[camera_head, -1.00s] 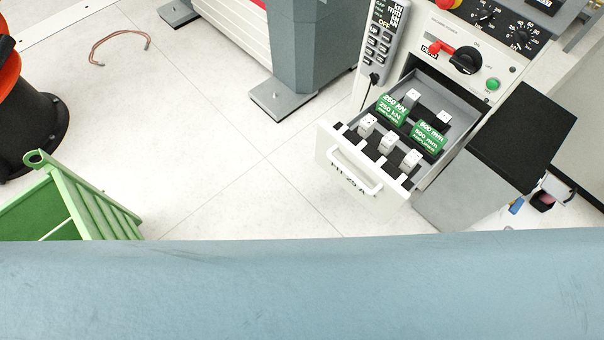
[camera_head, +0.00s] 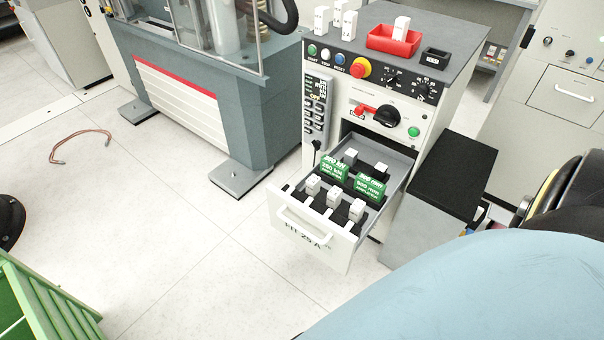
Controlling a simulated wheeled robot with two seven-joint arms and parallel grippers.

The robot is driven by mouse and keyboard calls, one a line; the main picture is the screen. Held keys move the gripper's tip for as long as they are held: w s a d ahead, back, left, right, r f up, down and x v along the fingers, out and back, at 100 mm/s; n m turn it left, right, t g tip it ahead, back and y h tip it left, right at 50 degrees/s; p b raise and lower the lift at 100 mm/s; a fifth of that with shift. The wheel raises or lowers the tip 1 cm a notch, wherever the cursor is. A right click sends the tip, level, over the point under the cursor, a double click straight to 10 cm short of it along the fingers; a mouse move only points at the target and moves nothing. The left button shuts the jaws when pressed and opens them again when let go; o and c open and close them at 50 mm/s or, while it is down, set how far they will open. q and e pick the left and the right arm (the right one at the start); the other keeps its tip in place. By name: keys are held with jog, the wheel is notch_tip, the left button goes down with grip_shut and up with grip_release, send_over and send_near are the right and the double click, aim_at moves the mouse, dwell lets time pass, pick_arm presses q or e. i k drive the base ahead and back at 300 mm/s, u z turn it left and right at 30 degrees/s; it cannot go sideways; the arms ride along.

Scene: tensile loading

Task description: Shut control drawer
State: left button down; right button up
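The control drawer (camera_head: 312,240) is pulled out of the front of the control cabinet (camera_head: 432,105). It has a white front with a white bar handle (camera_head: 303,228) and dark lettering below it. Inside are several white blocks, two green labelled pieces (camera_head: 334,170) and black inserts. Nothing of mine touches the drawer. Neither gripper shows in the view.
A grey box with a black top (camera_head: 438,180) stands right of the drawer. A testing machine (camera_head: 205,100) stands to the left. A green crate (camera_head: 45,305) is at lower left, and a cable (camera_head: 75,140) lies on the floor. The floor before the drawer is clear.

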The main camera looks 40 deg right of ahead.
aim_at(327, 239)
jog(key=k, duration=0.35)
jog(key=z, duration=1.2)
jog(key=i, duration=0.5)
jog(key=z, duration=0.05)
